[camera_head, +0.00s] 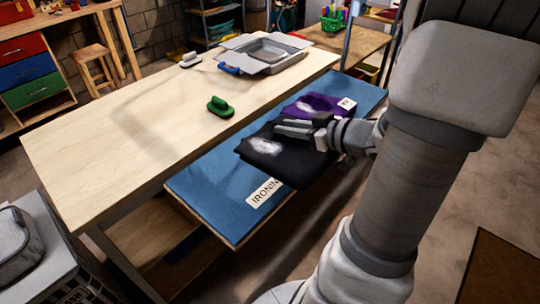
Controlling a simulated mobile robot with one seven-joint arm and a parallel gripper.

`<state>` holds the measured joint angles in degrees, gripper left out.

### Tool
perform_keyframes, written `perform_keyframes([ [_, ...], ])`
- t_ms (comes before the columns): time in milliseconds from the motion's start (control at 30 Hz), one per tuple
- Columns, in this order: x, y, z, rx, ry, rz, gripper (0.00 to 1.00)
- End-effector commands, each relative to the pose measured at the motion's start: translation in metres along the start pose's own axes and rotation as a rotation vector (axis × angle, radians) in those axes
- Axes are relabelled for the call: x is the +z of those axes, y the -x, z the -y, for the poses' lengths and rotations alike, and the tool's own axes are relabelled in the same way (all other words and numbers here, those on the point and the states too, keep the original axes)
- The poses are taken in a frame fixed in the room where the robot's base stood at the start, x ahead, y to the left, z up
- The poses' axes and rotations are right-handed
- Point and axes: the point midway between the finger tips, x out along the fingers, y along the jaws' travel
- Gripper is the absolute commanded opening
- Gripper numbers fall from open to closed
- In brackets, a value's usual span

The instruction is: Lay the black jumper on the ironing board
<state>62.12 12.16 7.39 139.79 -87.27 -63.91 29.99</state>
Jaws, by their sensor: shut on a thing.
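The black jumper (275,166) is a dark folded garment with a pale patch on top. It is over the blue ironing board (215,180), and its front right part reaches past the board's front edge. I cannot tell whether it rests on the board or is held just above it. My gripper (283,130) comes in from the right and is shut on the black jumper near its back right side. The fingers hide part of the cloth. A white label on the board reads "IRONIN", its end covered by the jumper.
A purple folded garment (305,107) with a white tag lies on the board just behind the jumper. The board's near left end is clear.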

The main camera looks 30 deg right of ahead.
Motion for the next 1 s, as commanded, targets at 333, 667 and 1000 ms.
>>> perform_keyframes([
  [333,0.009,-0.026,0.002,-0.005,-0.001,-0.002,0.0],
  [667,0.024,-0.107,-0.005,-0.003,0.0,-0.003,0.0],
  [1000,0.035,-0.132,-0.008,0.001,-0.002,-0.001,0.0],
])
